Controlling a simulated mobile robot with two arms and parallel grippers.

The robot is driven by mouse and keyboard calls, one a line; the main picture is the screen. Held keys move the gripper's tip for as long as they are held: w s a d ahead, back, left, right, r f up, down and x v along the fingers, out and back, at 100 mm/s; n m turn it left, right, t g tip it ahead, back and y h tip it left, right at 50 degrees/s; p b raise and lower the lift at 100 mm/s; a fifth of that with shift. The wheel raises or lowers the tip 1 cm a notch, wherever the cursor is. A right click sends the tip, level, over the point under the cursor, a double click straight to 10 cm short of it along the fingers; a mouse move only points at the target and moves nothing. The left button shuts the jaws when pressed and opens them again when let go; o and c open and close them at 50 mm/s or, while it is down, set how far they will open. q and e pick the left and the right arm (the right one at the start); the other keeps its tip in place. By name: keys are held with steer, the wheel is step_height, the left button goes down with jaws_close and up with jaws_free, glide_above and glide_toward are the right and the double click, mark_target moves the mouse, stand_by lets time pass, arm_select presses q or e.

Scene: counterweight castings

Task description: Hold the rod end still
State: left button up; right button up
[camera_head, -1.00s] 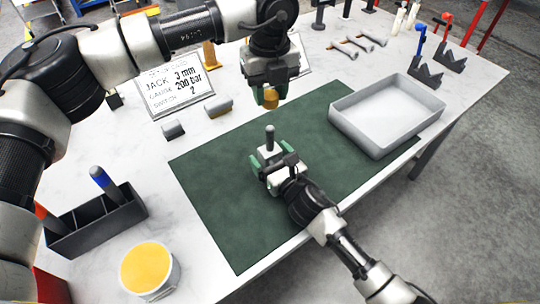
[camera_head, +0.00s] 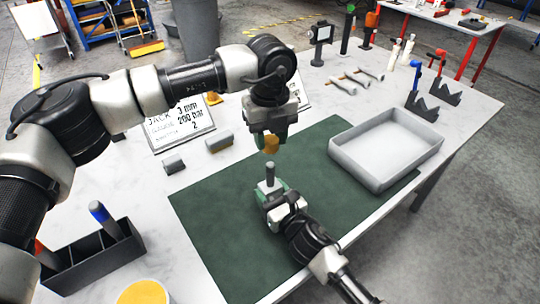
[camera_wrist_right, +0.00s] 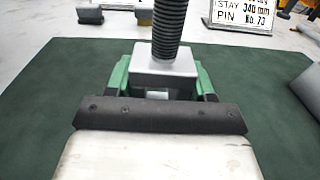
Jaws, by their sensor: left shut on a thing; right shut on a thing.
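My right gripper (camera_head: 273,198) is shut on the rod end (camera_wrist_right: 165,72), a grey metal block low over the green mat (camera_head: 225,215). A dark threaded rod (camera_head: 270,174) stands upright from the block; it also rises between the green fingers in the right wrist view (camera_wrist_right: 169,30). My left gripper (camera_head: 270,137) is shut on a small brass-yellow piece (camera_head: 271,146), probably a nut, right above the rod's top. A small gap shows between piece and rod. The block's lower part is hidden by my right gripper.
A placard (camera_head: 182,127) and small grey blocks (camera_head: 174,164) are at the left back. A dark bin (camera_head: 84,266) and a yellow-topped tub (camera_head: 144,292) are at the left front. Notched black stands (camera_head: 422,107) are far right.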

mark_target(270, 163)
arm_select(q)
steer(key=shift+f, duration=1.5)
steer(key=shift+f, duration=0.85)
steer(key=shift+f, duration=0.55)
